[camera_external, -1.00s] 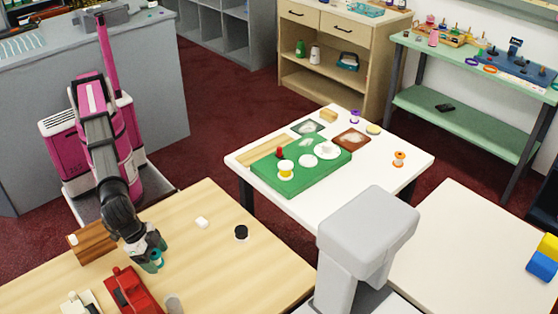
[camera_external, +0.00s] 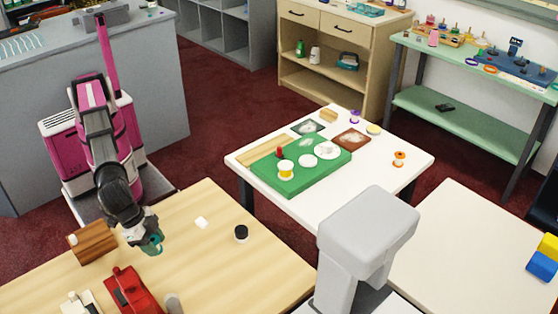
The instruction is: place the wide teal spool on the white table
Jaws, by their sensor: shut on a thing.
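My gripper (camera_external: 150,238) is over the near wooden table (camera_external: 265,272), pointing down. It is shut on the wide teal spool (camera_external: 154,245), which shows just below the fingers and is partly hidden by them. The spool appears a little above the tabletop, though the gap is hard to judge. The white table (camera_external: 385,175) stands in the middle, to the right of my gripper and farther back. It holds a green board with several pale round things.
A brown wooden block (camera_external: 95,243) and a red object (camera_external: 132,290) are close to my gripper. A black-topped spool (camera_external: 241,233) and a small white piece (camera_external: 201,222) lie to the right. An orange spool (camera_external: 399,158) stands on the white table, whose right part is mostly bare.

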